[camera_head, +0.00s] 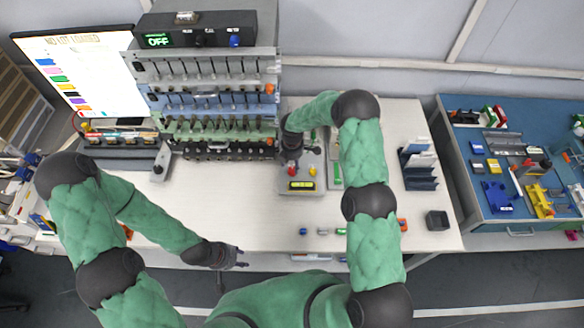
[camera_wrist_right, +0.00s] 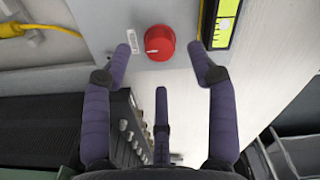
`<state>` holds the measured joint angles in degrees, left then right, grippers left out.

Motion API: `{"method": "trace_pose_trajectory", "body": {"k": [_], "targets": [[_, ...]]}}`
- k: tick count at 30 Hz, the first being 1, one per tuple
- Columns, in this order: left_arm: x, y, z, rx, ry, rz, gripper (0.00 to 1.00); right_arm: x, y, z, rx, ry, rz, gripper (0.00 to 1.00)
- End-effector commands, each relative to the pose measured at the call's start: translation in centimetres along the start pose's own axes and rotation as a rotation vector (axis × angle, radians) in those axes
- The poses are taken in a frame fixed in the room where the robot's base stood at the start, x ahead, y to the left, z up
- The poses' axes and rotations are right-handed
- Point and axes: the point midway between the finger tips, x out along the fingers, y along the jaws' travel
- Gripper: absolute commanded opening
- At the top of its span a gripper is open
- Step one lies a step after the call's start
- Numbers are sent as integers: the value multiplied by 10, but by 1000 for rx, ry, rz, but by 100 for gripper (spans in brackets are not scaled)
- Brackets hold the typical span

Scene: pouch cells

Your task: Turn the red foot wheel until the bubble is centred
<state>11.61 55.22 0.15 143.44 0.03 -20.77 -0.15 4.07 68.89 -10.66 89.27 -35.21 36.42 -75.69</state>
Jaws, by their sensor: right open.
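The red foot wheel (camera_head: 291,171) is a round red knob on a grey plate (camera_head: 299,158). In the right wrist view the red foot wheel (camera_wrist_right: 159,42) has a pale pointer line. The yellow-green level vial (camera_head: 301,186) sits at the plate's front; in the right wrist view the vial (camera_wrist_right: 227,14) shows a pale bubble, but I cannot tell if it is centred. My right gripper (camera_wrist_right: 161,62) is open, its fingers spread either side of the wheel, apparently not touching it. My left gripper (camera_head: 239,257) hangs at the table's front edge, well away from the plate.
A yellow knob (camera_head: 312,171) sits beside the red wheel. A rack of cells (camera_head: 208,92) stands to the left and a dark slotted holder (camera_head: 418,168) to the right. Small caps lie near the front edge, with a dark bin (camera_head: 437,220) at right.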

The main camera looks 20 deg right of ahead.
Motion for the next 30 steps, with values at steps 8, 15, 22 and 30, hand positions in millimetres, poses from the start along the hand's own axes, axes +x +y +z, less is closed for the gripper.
{"method": "trace_pose_trajectory", "body": {"k": [8,15,22,30], "targets": [[1,0,0,0,0,0,40,34,0,0,0,0,0,58],[1,0,0,0,0,0,40,40,0,0,0,0,2,58],[1,0,0,0,1,0,40,40,0,0,0,0,1,42],[1,0,0,0,0,0,40,40,0,0,0,0,1,2]]}}
